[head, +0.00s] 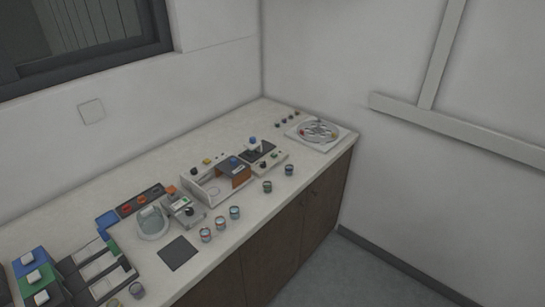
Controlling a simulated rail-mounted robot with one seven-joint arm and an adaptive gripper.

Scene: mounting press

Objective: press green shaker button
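A small device with a black top plate (263,153) stands on the counter, right of the middle of the head view; I take it to be the shaker. A blue-topped item (252,141) is on or just behind its plate. Its pale front housing (270,163) carries a dark knob (263,164) and a small greenish spot (274,155) that may be the green button. It is too small to tell whether that is pressed. My gripper is not in view, and nothing touches the device.
The pale counter (185,157) runs along the wall. A white open-fronted box (205,190) stands left of the device. Small cups (289,170) line the front edge. A round-dish device (318,131) is at the far right. A glass bowl (152,224) and dark mat (179,253) are nearer.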

